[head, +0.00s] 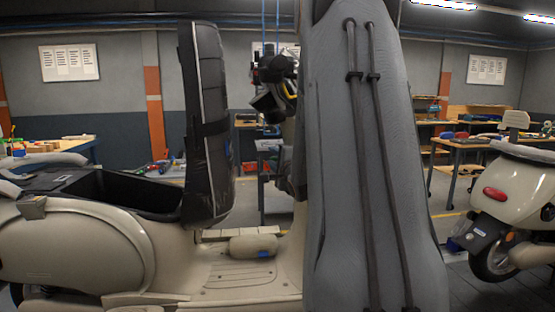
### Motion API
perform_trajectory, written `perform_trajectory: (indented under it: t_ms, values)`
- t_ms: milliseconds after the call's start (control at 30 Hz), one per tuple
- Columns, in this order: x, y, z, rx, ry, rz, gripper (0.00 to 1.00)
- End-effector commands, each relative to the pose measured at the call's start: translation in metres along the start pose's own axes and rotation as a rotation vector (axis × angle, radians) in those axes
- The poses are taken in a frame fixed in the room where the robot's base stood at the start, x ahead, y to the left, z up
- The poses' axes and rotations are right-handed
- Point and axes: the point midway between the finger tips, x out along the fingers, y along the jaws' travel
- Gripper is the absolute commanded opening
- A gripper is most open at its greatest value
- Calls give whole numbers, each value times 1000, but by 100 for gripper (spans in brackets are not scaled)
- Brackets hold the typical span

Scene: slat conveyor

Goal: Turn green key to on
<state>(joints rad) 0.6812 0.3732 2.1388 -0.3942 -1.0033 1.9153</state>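No green key can be made out in the head view. A cream scooter (75,245) stands across the left and middle, and its front part is hidden behind my large grey arm link. Left of that link is a cluster of dark parts with a bit of yellow (290,88), close to the scooter's upright front. I cannot tell whether it is my gripper or something else. No fingertips can be made out, and anything behind the arm link is hidden.
The scooter's black seat (207,125) is tipped upright over an open black compartment (120,190). A second cream scooter (515,205) stands at the right. Workbenches (480,142) line the back. Blue cords (277,20) hang near the top middle.

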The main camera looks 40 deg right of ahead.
Motion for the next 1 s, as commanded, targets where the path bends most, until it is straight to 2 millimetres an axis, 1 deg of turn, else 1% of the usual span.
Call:
perform_trajectory:
  t_ms: [100, 200, 467, 500, 567, 600, 667, 1000]
  values:
    - [11, 0, 0, -1, 0, 1, 30]
    - [15, 0, 0, -1, 0, 2, 30]
    - [16, 1, 0, -1, 0, 1, 30]
    - [16, 1, 0, -1, 0, 1, 26]
    - [16, 1, 0, -1, 0, 1, 16]
    - [16, 1, 0, -1, 0, 1, 9]
    - [16, 1, 0, -1, 0, 1, 0]
    - [16, 1, 0, -1, 0, -3, 0]
